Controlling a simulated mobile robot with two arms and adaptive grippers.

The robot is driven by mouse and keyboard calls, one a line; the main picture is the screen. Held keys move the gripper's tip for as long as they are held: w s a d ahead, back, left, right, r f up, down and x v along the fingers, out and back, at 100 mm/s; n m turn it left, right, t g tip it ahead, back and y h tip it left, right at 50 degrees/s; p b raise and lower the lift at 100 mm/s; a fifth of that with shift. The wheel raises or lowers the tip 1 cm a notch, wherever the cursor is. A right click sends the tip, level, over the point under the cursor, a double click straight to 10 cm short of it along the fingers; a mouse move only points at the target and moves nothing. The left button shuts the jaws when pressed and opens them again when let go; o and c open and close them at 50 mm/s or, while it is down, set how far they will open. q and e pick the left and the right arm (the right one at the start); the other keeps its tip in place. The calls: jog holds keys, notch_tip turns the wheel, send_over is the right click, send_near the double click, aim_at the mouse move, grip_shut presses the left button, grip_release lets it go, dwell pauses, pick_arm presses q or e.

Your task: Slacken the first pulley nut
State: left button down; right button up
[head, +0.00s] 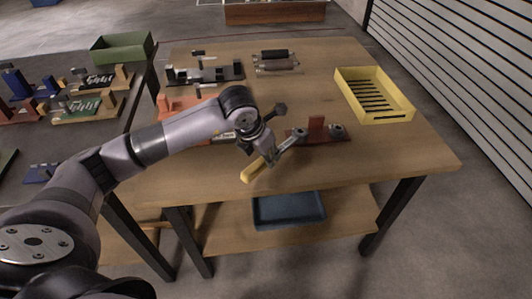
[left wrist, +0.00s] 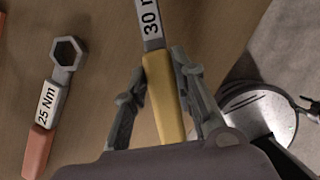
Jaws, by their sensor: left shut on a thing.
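My left gripper (head: 270,157) is shut on a torque wrench with a yellow handle (head: 253,170), above the front of the wooden table. In the left wrist view its fingers (left wrist: 159,72) flank the yellow handle (left wrist: 164,95), and the grey shaft carries a partly cut-off label starting "30". In the head view the shaft reaches up and right towards a dark red fixture (head: 322,137) with a red upright and a round grey part (head: 337,130). The wrench's head overlaps the fixture's left end; I cannot tell whether it touches a nut. My right gripper is not in view.
A second wrench (left wrist: 48,108), orange-handled and labelled 25 Nm, lies on the table. A yellow slotted tray (head: 374,94) stands at the right. Other fixtures (head: 205,72) and a roller unit (head: 276,62) stand at the back. A blue bin (head: 288,210) sits on the lower shelf.

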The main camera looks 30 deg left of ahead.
pick_arm(q)
jog(key=shift+s+d+f+n+y, duration=0.15)
jog(key=shift+s+d+n, duration=0.1)
jog(key=shift+d+n, duration=0.35)
jog(key=shift+s+d+n+y, duration=0.2)
jog(key=shift+d+n, duration=0.1)
jog(key=shift+d, duration=0.45)
jog(key=shift+d+n+y, duration=0.25)
jog(key=shift+d+n, duration=0.65)
jog(key=shift+d, duration=0.25)
jog(key=shift+a+b, duration=0.15)
jog(key=shift+b, duration=0.15)
jog(key=shift+a+m, duration=0.3)
jog(key=shift+a+b, duration=0.1)
jog(key=shift+b, duration=0.2)
jog(key=shift+a+m+b, duration=0.3)
jog(key=shift+a, duration=0.05)
jog(key=shift+a, duration=0.15)
